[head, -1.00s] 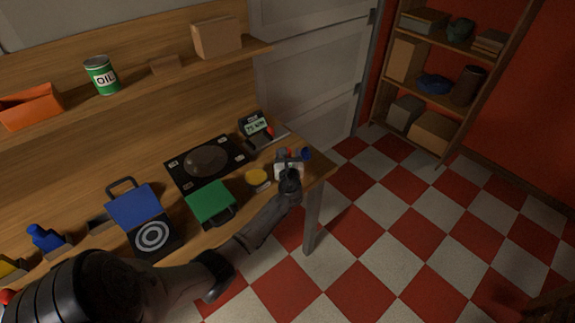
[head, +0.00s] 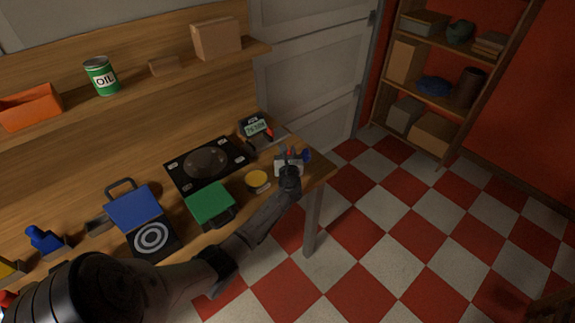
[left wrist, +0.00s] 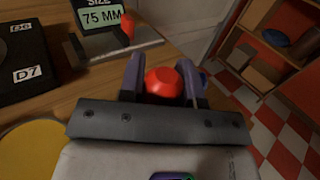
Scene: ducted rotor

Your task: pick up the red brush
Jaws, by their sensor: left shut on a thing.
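In the left wrist view, a rounded red end (left wrist: 165,83), which looks like the red brush, sits between the purple fingers of my left gripper (left wrist: 165,85). My left gripper is shut on it. The rest of the brush is hidden behind the gripper's dark crossbar and pale body. In the head view, my left gripper (head: 290,158) is over the right end of the workbench, and only a small bit of red (head: 290,152) shows there. I cannot tell whether the brush touches the bench. My right gripper is not in view.
A blue thing (head: 305,155) is close to the gripper's right side. The 75 MM size display (head: 255,127), with another red-tipped item (head: 268,132), stands behind. A yellow disc (head: 256,178) and a green case (head: 210,203) lie left. Tiled floor is open beyond the bench edge.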

